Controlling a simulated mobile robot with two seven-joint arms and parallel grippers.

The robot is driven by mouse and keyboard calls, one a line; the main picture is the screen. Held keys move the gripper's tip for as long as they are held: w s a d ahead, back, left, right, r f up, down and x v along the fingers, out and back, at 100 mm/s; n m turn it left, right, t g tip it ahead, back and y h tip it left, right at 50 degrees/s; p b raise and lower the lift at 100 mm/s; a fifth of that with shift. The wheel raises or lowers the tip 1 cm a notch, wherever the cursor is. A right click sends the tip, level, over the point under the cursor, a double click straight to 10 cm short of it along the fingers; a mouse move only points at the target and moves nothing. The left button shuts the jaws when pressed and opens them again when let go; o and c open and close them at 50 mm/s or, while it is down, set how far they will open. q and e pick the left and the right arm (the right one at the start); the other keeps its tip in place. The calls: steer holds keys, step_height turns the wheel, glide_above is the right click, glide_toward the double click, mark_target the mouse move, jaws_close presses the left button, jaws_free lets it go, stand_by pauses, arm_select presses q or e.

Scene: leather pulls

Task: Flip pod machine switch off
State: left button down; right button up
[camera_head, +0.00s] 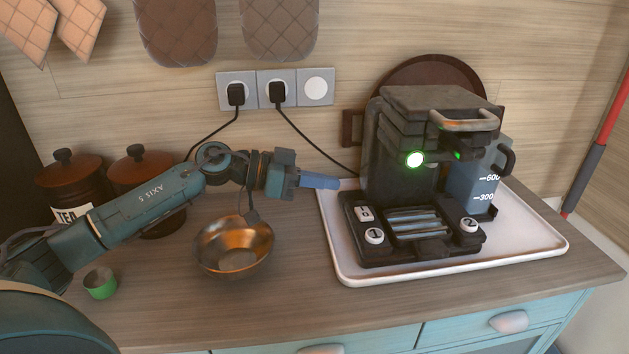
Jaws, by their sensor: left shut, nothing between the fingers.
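The dark pod machine (400,150) stands on a white tray (350,272) at the right of the counter. A round light on its front glows green. My right gripper is out of view.
A copper bowl (232,248) sits below my left forearm. A green cup (100,284) and lidded jars (70,180) stand at the left. Black plugs and cords (277,95) hang from the wall sockets. The counter between bowl and tray is clear.

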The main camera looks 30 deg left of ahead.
arm_select(q)
glide_above(352, 222)
steer(key=shift+w+a+f, duration=0.15)
steer(key=shift+w+f, duration=0.25)
steer(key=shift+f, duration=0.2)
steer(key=f, duration=0.2)
steer(key=shift+s+f, duration=0.2)
steer(key=shift+f, duration=0.2)
steer(key=shift+s+f+b, duration=0.15)
steer(key=shift+f+b, duration=0.15)
steer(key=shift+f, duration=0.35)
